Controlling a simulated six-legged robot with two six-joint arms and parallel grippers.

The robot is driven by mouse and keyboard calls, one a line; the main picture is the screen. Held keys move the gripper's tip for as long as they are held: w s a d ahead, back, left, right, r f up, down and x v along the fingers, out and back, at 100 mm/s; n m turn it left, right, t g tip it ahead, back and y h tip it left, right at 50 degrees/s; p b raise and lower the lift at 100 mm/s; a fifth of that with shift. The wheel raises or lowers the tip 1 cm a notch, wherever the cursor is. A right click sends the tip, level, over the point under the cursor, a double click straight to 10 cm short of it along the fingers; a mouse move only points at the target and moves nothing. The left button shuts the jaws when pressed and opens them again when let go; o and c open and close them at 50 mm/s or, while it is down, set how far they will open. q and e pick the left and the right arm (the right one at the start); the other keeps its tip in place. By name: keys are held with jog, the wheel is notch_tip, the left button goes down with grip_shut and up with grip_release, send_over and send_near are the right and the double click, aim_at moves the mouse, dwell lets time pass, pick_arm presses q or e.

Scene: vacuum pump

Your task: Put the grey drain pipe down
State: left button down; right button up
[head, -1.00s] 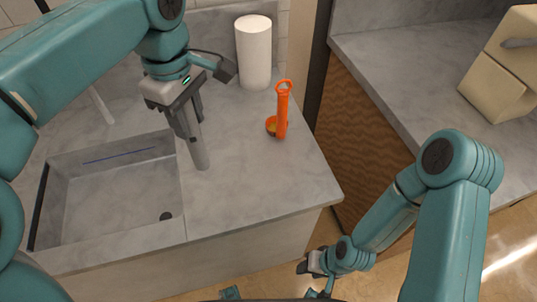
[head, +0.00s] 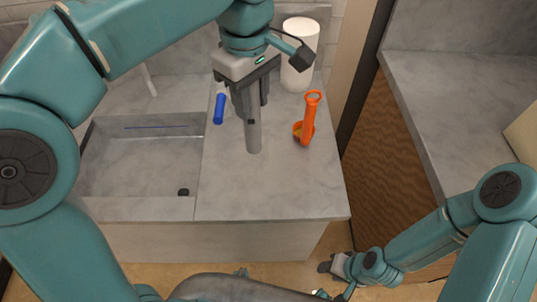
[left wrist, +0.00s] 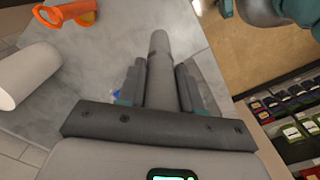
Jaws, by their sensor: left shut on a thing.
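The grey drain pipe (head: 253,128) is upright in the head view, over the counter (head: 265,195) to the right of the sink. My left gripper (head: 250,100) is shut on its upper part from above. The pipe's lower end looks at or close to the counter top; I cannot tell whether it touches. In the left wrist view the pipe (left wrist: 159,70) sticks out from between the two fingers of the left gripper (left wrist: 160,88). My right gripper (head: 338,267) hangs low in front of the counter, small in view, and its jaws cannot be made out.
An orange pump (head: 308,122) stands just right of the pipe. A blue cylinder (head: 219,109) is left of it, near the sink (head: 140,165). A white paper roll (head: 299,55) stands behind. The counter's front right part is clear.

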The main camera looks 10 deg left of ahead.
pick_arm(q)
notch_tip(320, 180, down, 17)
jog(key=b, duration=0.2)
jog(key=shift+f, duration=0.25)
jog(key=c, duration=0.8)
grip_release()
jog(key=shift+o, duration=0.2)
jog(key=shift+r, duration=0.1)
